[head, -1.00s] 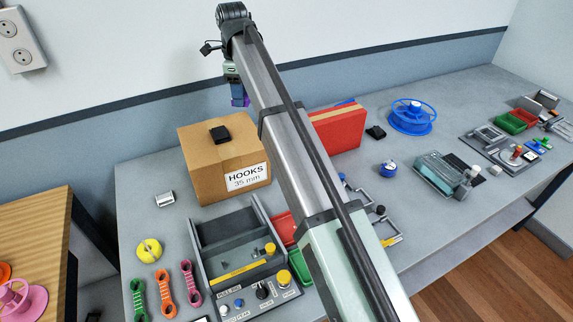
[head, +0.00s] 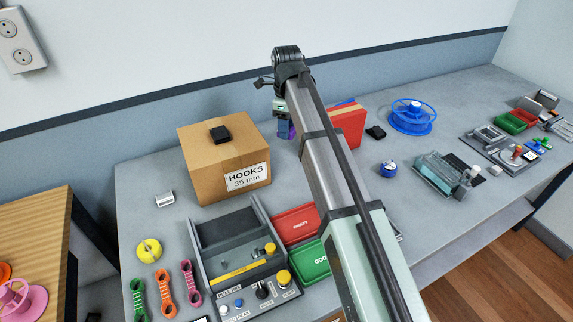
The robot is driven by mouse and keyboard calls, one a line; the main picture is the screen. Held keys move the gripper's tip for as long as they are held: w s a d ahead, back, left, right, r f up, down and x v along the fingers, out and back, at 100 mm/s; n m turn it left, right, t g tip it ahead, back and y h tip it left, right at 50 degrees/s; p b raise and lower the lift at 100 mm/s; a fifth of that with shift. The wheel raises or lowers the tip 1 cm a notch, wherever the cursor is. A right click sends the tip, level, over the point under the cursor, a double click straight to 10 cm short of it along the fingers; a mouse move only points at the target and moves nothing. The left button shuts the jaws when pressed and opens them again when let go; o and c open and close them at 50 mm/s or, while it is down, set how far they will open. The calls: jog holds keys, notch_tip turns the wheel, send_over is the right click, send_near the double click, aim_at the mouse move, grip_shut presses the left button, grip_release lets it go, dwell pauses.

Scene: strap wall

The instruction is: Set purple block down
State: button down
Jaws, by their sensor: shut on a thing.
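My gripper (head: 283,122) shows in the head view at the far end of my arm, pointing down, to the right of the cardboard box and left of the red box. It is shut on the purple block (head: 292,133), of which only a small part shows beside my arm. Most of the block and the fingertips are hidden by my arm. The block appears to be above the grey table (head: 450,110), but its exact height cannot be told.
The cardboard hooks box (head: 205,165), with a black piece (head: 220,134) on top, stands left of my gripper. The red box (head: 350,128) is close on the right. A blue spool (head: 412,120), red tray (head: 297,222) and green tray (head: 312,262) are on the table.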

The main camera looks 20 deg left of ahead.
aim_at(287, 164)
jog(key=shift+f, duration=5.85)
jog(key=shift+f, duration=0.1)
jog(key=c, duration=0.6)
grip_release()
notch_tip(287, 164, up, 12)
jog(key=shift+r, duration=0.15)
